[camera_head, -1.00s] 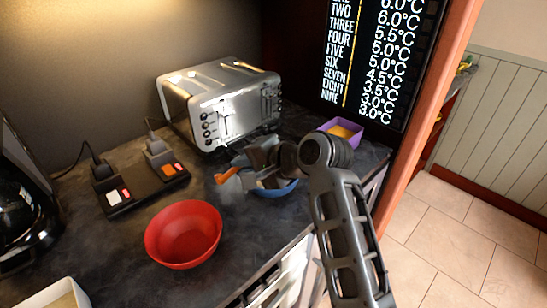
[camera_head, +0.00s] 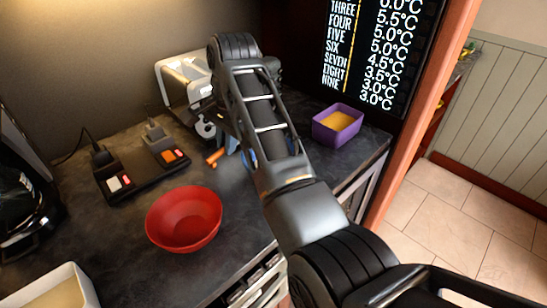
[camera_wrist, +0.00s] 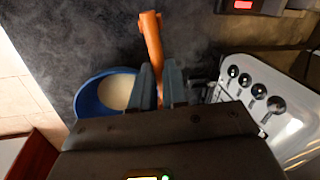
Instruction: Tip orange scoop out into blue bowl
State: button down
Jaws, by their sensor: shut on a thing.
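The orange scoop (camera_wrist: 152,38) is between my gripper's fingers (camera_wrist: 159,84) in the wrist view, which are shut on it. An orange length sticks out beyond the fingertips; the rest of the scoop, including its cup, is hidden by the gripper. Its orange end (camera_head: 214,157) also shows in the head view, left of my arm. The blue bowl (camera_wrist: 84,101) is just left of the fingers in the wrist view, with pale contents in it. In the head view only a blue sliver (camera_head: 249,158) of it shows; my arm covers the rest.
The toaster (camera_head: 183,78) is behind my arm, and close on the right in the wrist view (camera_wrist: 235,100). A red bowl (camera_head: 184,218) stands front left. A purple container (camera_head: 338,124) with orange-yellow contents stands right. A power strip (camera_head: 140,172) lies left.

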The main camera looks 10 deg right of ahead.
jog(key=shift+w+a+g+h, duration=0.3)
jog(key=shift+w+g+h, duration=0.05)
jog(key=shift+g+h, duration=0.15)
jog(key=shift+r, duration=0.15)
jog(key=shift+r, duration=1.85)
